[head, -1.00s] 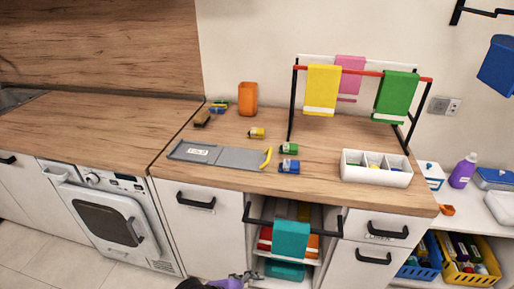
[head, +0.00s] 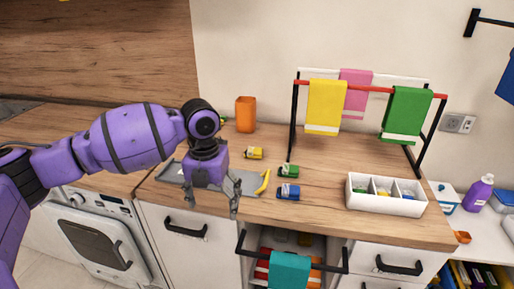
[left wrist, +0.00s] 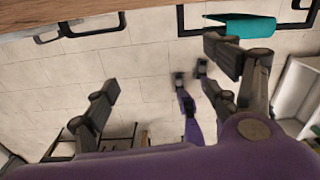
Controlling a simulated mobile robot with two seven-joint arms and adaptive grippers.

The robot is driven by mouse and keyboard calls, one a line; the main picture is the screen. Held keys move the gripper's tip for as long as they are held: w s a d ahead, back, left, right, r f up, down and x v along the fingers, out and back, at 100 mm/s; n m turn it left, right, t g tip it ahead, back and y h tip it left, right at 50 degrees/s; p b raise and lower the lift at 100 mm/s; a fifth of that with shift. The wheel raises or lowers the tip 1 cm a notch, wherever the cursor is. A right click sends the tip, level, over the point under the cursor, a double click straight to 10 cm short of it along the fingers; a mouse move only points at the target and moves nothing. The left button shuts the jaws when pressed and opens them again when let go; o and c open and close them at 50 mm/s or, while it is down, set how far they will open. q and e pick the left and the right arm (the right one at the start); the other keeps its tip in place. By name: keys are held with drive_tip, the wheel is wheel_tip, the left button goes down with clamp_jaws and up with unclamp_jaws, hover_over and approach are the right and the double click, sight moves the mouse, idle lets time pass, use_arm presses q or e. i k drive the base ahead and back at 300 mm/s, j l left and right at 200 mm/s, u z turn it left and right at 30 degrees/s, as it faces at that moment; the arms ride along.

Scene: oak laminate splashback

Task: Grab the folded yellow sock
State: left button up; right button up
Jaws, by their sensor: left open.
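The folded yellow sock (head: 253,153) is a small bundle lying on the oak counter, behind the yellow-edged end of the grey board. My left gripper (head: 212,203) hangs over the front edge of the counter and the grey board, to the left of and in front of the sock. It is open and empty, fingers pointing down. The left wrist view shows its spread fingers (left wrist: 160,66) over the tiled floor and cabinet fronts; the sock is not seen there. A small purple gripper, seemingly my right one (left wrist: 190,78), shows blurred below; its jaws are unclear.
A folded green sock (head: 288,171) and a folded blue sock (head: 288,192) lie right of the grey board (head: 243,183). An orange cup (head: 245,114) stands behind. A drying rack (head: 292,125) with towels and a white divided box (head: 385,205) stand to the right.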

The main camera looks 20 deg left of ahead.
sight(252, 153)
drive_tip(key=i, duration=1.2)
